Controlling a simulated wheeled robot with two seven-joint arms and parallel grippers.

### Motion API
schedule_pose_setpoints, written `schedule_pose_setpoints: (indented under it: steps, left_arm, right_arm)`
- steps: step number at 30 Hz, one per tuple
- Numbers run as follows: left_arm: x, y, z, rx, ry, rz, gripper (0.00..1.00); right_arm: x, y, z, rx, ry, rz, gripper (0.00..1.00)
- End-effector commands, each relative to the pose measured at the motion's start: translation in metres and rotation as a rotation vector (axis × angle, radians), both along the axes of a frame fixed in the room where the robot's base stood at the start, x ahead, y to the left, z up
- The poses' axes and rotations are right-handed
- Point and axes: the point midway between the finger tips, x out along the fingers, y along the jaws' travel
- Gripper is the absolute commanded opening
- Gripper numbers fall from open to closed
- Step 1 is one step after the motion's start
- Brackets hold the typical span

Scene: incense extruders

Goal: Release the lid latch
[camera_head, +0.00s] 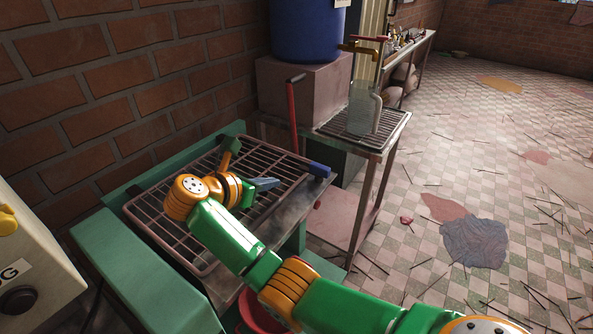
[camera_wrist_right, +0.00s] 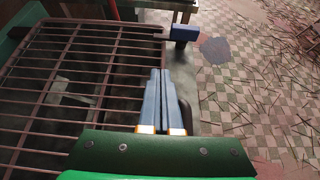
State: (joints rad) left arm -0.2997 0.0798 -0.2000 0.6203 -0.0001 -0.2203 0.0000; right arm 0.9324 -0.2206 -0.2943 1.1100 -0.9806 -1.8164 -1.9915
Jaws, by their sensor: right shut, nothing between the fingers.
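The lid is a dark barred grate (camera_head: 165,222) lying over a green frame, and it also fills the left of the right wrist view (camera_wrist_right: 50,75). A blue block (camera_head: 319,170) that looks like the latch sits at the grate's far right corner. In the right wrist view the blue block (camera_wrist_right: 184,33) is ahead of the fingertips and slightly right. My right gripper (camera_head: 272,183) is over the right part of the grate, its blue-grey fingers closed together and empty. In the wrist view the fingertips (camera_wrist_right: 159,72) are apart from the block. My left gripper is not in view.
A red-handled lever (camera_head: 292,115) stands behind the grate. A side table (camera_head: 392,125) with a tap and a blue barrel (camera_head: 306,30) stand beyond. A red bucket (camera_head: 258,312) is below my arm. A grey machine (camera_head: 35,265) is at left. The tiled floor at right holds scattered sticks.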

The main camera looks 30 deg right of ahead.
Motion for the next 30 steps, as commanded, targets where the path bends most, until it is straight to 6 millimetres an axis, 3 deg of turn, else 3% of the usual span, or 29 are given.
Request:
schedule_pose_setpoints:
  steps: [10,15,21,30]
  left_arm:
    - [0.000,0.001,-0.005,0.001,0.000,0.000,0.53]
    - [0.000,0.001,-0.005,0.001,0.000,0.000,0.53]
    - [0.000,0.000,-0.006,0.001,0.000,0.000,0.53]
    - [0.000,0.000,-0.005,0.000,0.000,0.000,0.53]
  right_arm:
    - [0.025,-0.062,-0.039,-0.001,0.002,-0.003,0.00]
    - [0.035,-0.087,-0.038,-0.001,-0.001,-0.003,0.00]
    - [0.040,-0.098,-0.038,0.001,-0.002,-0.001,0.00]
    - [0.041,-0.099,-0.038,0.000,-0.001,0.000,0.00]
